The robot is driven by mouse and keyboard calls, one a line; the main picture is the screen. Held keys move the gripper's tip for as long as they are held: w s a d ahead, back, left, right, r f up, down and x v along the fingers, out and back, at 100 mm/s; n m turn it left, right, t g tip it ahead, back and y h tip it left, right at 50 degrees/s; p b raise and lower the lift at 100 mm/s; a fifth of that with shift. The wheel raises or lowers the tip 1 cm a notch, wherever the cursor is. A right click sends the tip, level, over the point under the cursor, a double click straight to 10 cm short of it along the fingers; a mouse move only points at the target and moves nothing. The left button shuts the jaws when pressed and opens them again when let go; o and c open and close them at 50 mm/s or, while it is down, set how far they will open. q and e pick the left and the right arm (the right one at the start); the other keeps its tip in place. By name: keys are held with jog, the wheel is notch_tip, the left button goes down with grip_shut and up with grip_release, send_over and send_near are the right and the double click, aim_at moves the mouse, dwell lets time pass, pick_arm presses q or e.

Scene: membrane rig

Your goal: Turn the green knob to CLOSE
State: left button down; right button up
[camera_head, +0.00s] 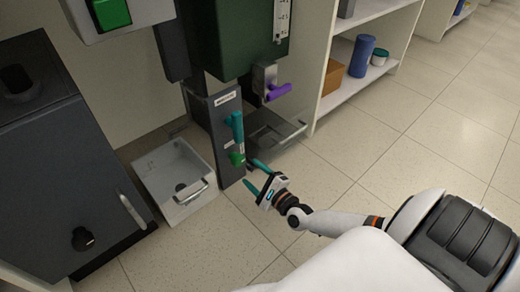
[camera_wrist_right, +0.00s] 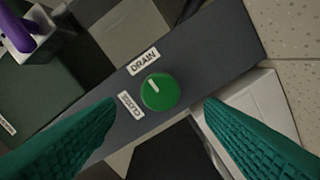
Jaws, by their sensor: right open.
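The round green knob (camera_wrist_right: 160,92) sits on a dark grey panel (camera_wrist_right: 200,55) in the right wrist view. Its white mark points up and left, between the DRAIN label (camera_wrist_right: 143,62) and the CLOSE label (camera_wrist_right: 131,104). In the head view the knob (camera_head: 237,158) is low on the upright panel, below a teal handle (camera_head: 235,126). My right gripper (camera_head: 257,183) is open and empty, just right of the panel. In the wrist view its teal fingers (camera_wrist_right: 162,108) spread to either side of the knob, apart from it. My left gripper is out of view.
A purple handle (camera_head: 278,92) juts out right of the panel. A clear bin (camera_head: 172,178) stands on the floor to the left, beside a dark cabinet (camera_head: 60,150). A tray (camera_head: 272,130) lies behind the panel. The tiled floor on the right is clear.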

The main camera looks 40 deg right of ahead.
aim_at(240, 163)
jog(key=shift+w+a+b, duration=0.2)
jog(key=shift+w+b, duration=0.7)
jog(key=shift+w, duration=2.05)
jog(key=c, duration=0.9)
jog(key=shift+r+n+p, duration=0.1)
jog(key=shift+n+p, duration=0.4)
jog(key=shift+n, duration=0.2)
jog(key=shift+n+p, duration=0.3)
jog(key=shift+n, duration=0.8)
